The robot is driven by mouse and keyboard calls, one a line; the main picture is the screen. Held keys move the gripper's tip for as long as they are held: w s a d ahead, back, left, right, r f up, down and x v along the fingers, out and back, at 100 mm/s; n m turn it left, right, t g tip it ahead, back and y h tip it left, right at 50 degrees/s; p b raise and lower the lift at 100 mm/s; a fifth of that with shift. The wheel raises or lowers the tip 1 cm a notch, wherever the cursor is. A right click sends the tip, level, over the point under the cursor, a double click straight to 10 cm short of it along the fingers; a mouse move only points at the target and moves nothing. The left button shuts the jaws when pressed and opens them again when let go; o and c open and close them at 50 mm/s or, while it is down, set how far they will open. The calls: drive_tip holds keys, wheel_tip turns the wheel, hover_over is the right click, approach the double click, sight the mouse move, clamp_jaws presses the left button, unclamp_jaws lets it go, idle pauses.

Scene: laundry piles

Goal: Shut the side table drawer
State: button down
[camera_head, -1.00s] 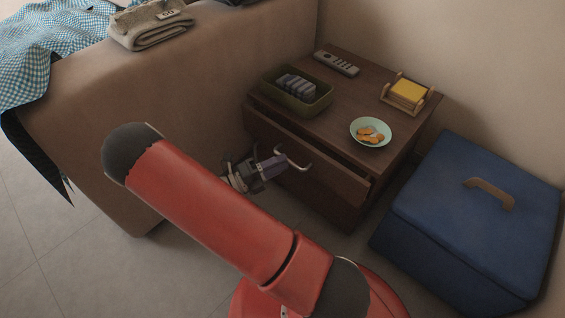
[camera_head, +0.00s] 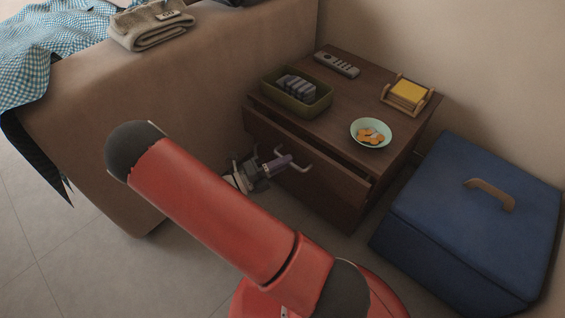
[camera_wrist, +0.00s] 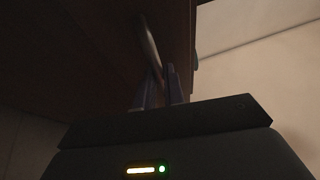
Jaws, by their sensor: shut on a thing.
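The brown wooden side table (camera_head: 350,95) stands against the wall, with its drawer (camera_head: 325,176) slightly open; a narrow dark gap shows behind the top of the drawer front. A pale curved handle (camera_head: 304,160) is on the drawer front. My gripper (camera_head: 288,160) is at the handle, its purple fingers pointing at the drawer front. In the wrist view the fingers (camera_wrist: 161,88) are closed around the lower part of the handle (camera_wrist: 149,45). My red arm hides part of the floor before the table.
On the tabletop are a green bin (camera_head: 297,97), a remote (camera_head: 337,64), a note holder (camera_head: 409,94) and a bowl of orange pieces (camera_head: 371,132). A blue lidded box (camera_head: 470,220) stands to the right, a brown sofa (camera_head: 190,100) to the left.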

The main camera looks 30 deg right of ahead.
sight(295, 154)
drive_tip(key=d+p, duration=0.1)
drive_tip(key=d, duration=0.1)
drive_tip(key=w+d, duration=0.1)
drive_tip(key=shift+w+d+p, duration=0.2)
drive_tip(key=shift+d+p, duration=0.15)
drive_tip(key=c, duration=1.5)
unclamp_jaws()
drive_tip(key=a+f, duration=0.1)
drive_tip(key=a, duration=0.6)
drive_tip(key=shift+w+a+f+p, duration=0.15)
drive_tip(key=shift+w+a+p, duration=0.05)
drive_tip(key=shift+a+p, duration=0.1)
